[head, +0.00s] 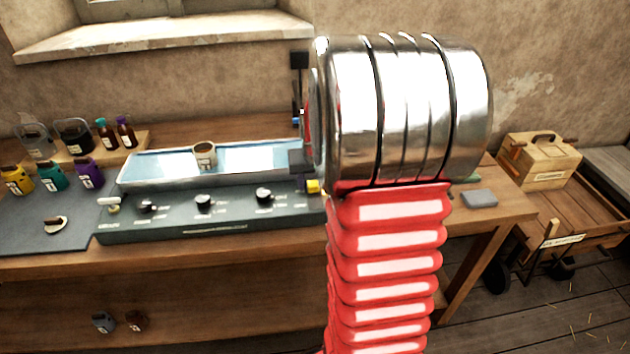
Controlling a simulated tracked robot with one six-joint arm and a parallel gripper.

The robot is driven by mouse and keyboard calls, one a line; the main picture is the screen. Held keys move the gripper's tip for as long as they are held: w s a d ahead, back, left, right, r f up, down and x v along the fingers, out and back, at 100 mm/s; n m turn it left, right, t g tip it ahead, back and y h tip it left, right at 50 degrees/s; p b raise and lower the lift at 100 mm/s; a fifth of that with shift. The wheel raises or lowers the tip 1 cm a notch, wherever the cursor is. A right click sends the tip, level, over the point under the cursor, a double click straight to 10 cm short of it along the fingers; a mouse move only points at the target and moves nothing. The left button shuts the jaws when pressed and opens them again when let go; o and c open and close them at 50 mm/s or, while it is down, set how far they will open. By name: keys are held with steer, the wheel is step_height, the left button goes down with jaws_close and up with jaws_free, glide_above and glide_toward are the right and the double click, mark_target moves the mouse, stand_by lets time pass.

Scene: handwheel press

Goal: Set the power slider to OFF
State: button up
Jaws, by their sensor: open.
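A dark green control panel (170,229) runs along the front of the workbench. It carries several black knobs, such as the middle knob (204,202), with small labels too small to read. A pale handle (109,204) sits at its left end and a yellow piece (313,186) at its right end. I cannot tell which control is the power slider, or its setting. My gripper (298,112) is open, with dark fingers one above the other, over the panel's right end. The lower finger is just above the yellow piece; contact is unclear. My arm hides what lies behind it.
A pale tray (135,178) behind the panel holds a labelled cup (205,154). Several bottles and jars, including a purple jar (89,173), stand at the left. A grey block (479,198) lies at the right. A wooden box (540,160) rests on a cart beyond.

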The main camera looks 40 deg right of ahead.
steer(key=shift+c, duration=0.7)
jaws_close()
